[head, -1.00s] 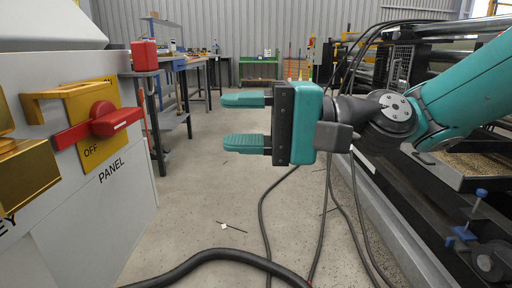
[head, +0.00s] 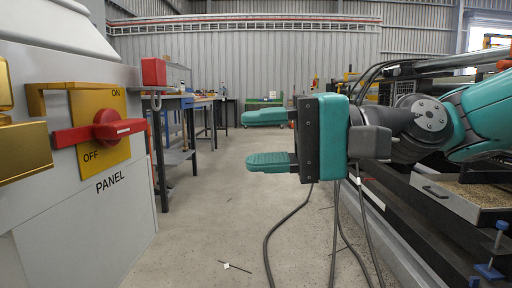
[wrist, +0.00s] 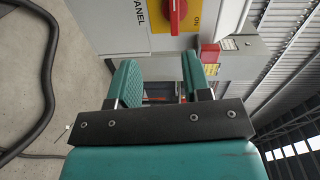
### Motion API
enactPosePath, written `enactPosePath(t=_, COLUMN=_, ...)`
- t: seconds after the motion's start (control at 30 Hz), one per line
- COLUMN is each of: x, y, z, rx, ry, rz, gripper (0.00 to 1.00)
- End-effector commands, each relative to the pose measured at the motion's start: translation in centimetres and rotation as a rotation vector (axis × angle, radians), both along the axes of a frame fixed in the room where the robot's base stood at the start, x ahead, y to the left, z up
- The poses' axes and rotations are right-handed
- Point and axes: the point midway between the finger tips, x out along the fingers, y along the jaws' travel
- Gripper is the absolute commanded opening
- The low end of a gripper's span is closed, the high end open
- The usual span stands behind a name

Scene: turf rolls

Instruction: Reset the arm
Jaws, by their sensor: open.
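My gripper (head: 267,139) is teal with a black plate. It is open and empty, its two fingers apart and pointing left in the head view. It hangs in free air over the aisle, with my arm reaching in from the right. In the wrist view my gripper (wrist: 156,82) also shows nothing between its fingers. The fingers are apart from the panel (head: 60,200) and its red switch handle (head: 100,133) on the left.
A workbench (head: 180,103) with a red box (head: 154,72) near it stands behind the panel. Dark machinery (head: 440,215) lines the right side. Black cables (head: 275,235) run over the floor. The concrete aisle (head: 200,225) is otherwise mostly open.

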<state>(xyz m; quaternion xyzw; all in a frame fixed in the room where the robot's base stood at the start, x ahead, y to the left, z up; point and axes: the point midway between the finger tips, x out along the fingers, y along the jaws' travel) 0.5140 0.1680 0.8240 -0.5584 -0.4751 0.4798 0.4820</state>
Motion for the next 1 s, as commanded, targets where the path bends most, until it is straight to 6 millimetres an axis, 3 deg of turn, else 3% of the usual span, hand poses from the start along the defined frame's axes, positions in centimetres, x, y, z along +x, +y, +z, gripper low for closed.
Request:
enactPosePath(t=0.07, x=-1.2, y=0.1, z=-0.5, rx=-0.143, ry=-0.086, rz=0.004, gripper=0.45)
enactPosePath(t=0.17, x=-3.2, y=-1.2, z=-3.2, rx=-0.419, ry=-0.226, rz=0.043, gripper=0.45)
enactPosePath(t=0.3, x=-6.9, y=-5.6, z=-7.1, rx=-0.796, ry=-0.363, rz=0.186, gripper=0.45)
enactPosePath(t=0.47, x=-11.7, y=-12.1, z=-9.3, rx=-1.115, ry=-0.41, rz=0.416, gripper=0.45)
enactPosePath(t=0.77, x=-11.5, y=-12.3, z=-0.6, rx=-1.124, ry=-0.41, rz=0.423, gripper=0.45)
enactPosePath(t=1.0, x=-11.4, y=-12.3, z=8.5, rx=-1.122, ry=-0.409, rz=0.421, gripper=0.45)
